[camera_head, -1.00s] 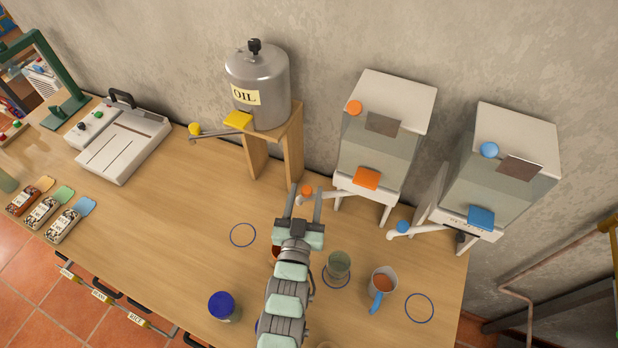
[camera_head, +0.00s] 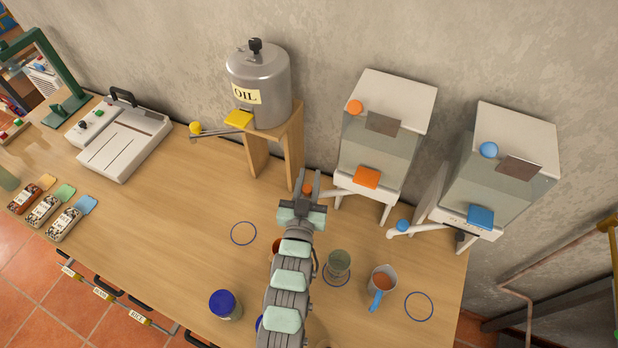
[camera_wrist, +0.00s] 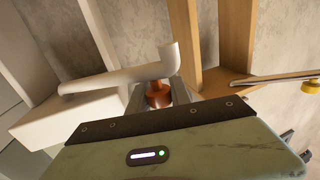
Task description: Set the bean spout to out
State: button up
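A dispenser with an orange tab (camera_head: 367,177) stands by the wall. Its white spout (camera_head: 338,193) points left, away from the body, and ends at an orange knob (camera_head: 308,188). My gripper (camera_head: 308,184) is at that knob, its fingers close together on either side. In the wrist view the white spout (camera_wrist: 120,78) bends at its tip, and the copper-orange knob (camera_wrist: 158,95) sits between the fingers. A second dispenser with a blue tab (camera_head: 481,216) stands to the right; its spout (camera_head: 425,231) has a blue knob (camera_head: 402,226). I cannot read which dispenser holds beans.
A grey oil tank (camera_head: 258,85) on a wooden stand (camera_head: 295,150) is close to my gripper's left. A glass (camera_head: 339,263), a mug with a blue handle (camera_head: 383,281) and a blue-lidded jar (camera_head: 224,304) stand in front. The table's left middle is clear.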

grip_shut()
dwell(0.9)
